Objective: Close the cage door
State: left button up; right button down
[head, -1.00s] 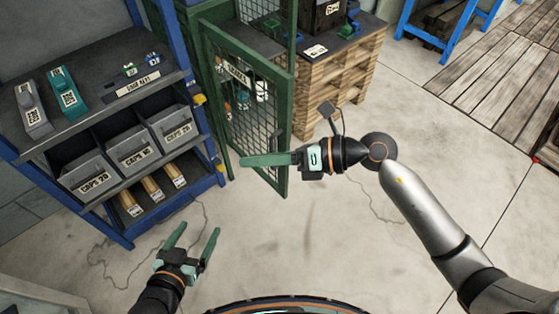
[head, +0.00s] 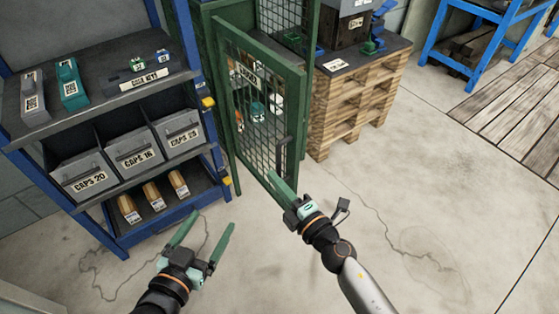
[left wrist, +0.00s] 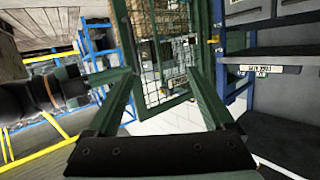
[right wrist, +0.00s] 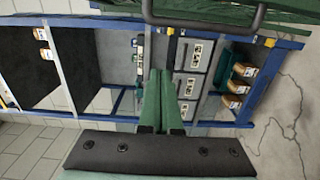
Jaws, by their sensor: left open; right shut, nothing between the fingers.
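The cage door (head: 297,100) is a green frame with wire mesh. It stands open, swung out from the green cage, with its free edge toward me. A dark upright handle (head: 283,155) is on it near the free edge; the handle also shows at the top of the right wrist view (right wrist: 205,24). My right gripper (head: 280,188) is shut and empty, its fingers at the lower free corner of the door; I cannot tell if they touch. My left gripper (head: 209,234) is open and empty, lower left of the door. The door also shows in the left wrist view (left wrist: 192,62).
A blue shelf unit (head: 215,150) with grey bins and boxes stands close left of the door. A wooden pallet stack (head: 350,105) stands right of the cage. A blue rack (head: 455,65) is farther right. The floor (head: 420,210) in front and to the right is clear.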

aim_at(280, 161)
pick_arm(q)
notch_tip(280, 161, up, 7)
jog(key=w+m+t+h+b, duration=0.1)
jog(key=t, duration=0.2)
jog(key=shift+w+d, duration=0.15)
pick_arm(e)
jog(key=shift+w+d, duration=0.15)
jog(key=shift+w, duration=1.4)
jog(key=shift+w+d, duration=0.1)
jog(key=shift+w, duration=1.4)
jog(key=shift+d, duration=0.1)
